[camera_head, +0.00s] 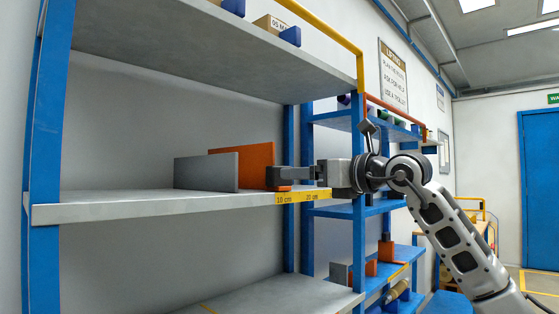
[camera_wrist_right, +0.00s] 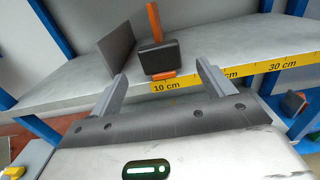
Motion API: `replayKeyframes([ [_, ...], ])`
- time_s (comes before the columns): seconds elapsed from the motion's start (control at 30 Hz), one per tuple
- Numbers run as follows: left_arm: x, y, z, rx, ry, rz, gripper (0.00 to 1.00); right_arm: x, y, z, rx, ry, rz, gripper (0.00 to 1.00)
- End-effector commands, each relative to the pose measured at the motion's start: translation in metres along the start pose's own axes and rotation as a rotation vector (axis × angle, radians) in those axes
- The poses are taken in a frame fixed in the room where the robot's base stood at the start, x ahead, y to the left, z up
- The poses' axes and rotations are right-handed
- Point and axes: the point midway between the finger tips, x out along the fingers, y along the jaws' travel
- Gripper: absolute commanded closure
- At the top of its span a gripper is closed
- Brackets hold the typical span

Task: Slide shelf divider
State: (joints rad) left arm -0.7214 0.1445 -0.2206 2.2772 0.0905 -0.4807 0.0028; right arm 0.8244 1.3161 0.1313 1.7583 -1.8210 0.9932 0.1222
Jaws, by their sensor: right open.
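An orange divider (camera_head: 257,163) stands upright on the middle shelf (camera_head: 120,205), near the 10 cm mark of the yellow scale (camera_head: 300,197). In the wrist view its orange edge (camera_wrist_right: 155,18) rises behind a dark block (camera_wrist_right: 157,55) at its front, with an orange tab below. A grey divider (camera_head: 207,171) stands left of it; it also shows in the wrist view (camera_wrist_right: 115,44). My right gripper (camera_wrist_right: 161,70) is open, its fingers either side of the dark block and apart from it. In the head view the right gripper (camera_head: 288,178) is at the shelf's front edge. My left gripper is not in view.
Blue posts (camera_head: 359,150) frame the shelf. An upper shelf (camera_head: 200,45) with boxes hangs above, and a lower shelf (camera_head: 270,296) lies below. The shelf left of the grey divider is clear. Another blue rack with small items stands behind the right arm.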

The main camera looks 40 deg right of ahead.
Motion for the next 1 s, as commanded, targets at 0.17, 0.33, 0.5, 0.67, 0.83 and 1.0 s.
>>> replayKeyframes([
  [0.17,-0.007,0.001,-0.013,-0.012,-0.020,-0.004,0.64,0.038,0.001,0.006,0.006,-0.002,0.004,0.19],
  [0.33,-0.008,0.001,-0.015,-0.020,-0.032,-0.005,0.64,0.065,0.000,0.003,0.005,-0.002,0.003,0.19],
  [0.5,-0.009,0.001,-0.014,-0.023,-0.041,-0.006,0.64,0.078,0.001,0.001,0.001,-0.001,0.001,0.19],
  [0.67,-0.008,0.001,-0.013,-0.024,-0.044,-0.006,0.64,0.081,0.000,0.000,-0.001,-0.001,0.000,0.19],
  [0.83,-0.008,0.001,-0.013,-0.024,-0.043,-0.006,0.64,0.081,0.000,0.000,-0.001,0.000,0.000,0.22],
  [1.0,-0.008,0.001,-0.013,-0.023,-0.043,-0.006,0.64,0.080,0.000,0.000,0.000,0.000,0.000,0.69],
])
